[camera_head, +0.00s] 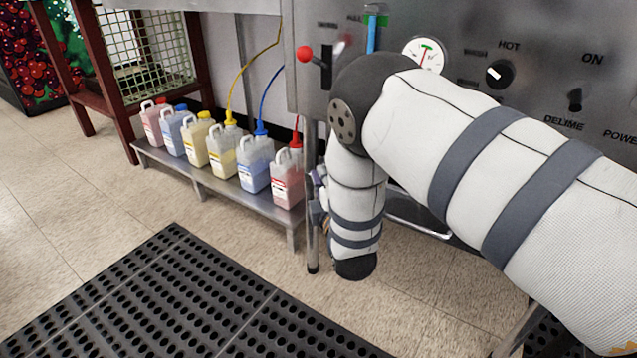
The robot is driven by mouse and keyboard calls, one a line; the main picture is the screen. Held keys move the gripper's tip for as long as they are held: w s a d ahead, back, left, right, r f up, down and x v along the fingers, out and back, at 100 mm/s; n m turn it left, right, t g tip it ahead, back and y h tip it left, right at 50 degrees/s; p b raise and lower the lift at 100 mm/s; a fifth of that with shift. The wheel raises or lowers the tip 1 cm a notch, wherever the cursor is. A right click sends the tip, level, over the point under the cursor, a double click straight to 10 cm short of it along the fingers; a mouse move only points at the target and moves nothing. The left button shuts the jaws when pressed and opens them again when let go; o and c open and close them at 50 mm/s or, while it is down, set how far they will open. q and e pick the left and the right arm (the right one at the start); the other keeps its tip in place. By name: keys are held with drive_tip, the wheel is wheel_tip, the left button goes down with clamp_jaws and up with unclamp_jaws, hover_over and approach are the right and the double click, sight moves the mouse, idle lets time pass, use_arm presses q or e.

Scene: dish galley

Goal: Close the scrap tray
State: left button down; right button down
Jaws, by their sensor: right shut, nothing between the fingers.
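My right arm comes in from the right, bends at a dark joint and hangs down in front of the steel dish machine. My right gripper (319,192) is mostly hidden behind this arm; only a small dark and purplish part shows at the arm's left edge. It is shut and holds nothing. A curved metal bar (418,227) shows low on the machine, just right of the arm. It may belong to the scrap tray, but the arm covers much of that area, so I cannot tell how far open the tray is. My left gripper is not in view.
A low steel shelf (222,187) with several chemical jugs stands left of the arm. The machine's panel (540,50) has knobs, a gauge and a red-knobbed lever (305,54). A black perforated mat (165,300) lies in front. The tiled floor at left is clear.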

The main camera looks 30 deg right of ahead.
drive_tip(key=d, duration=0.1)
drive_tip(key=w+d, duration=0.1)
drive_tip(key=d, duration=0.2)
drive_tip(key=shift+w+d, duration=0.3)
drive_tip(key=shift+w, duration=0.1)
drive_tip(key=shift+r, duration=0.15)
drive_tip(key=shift+d, duration=0.1)
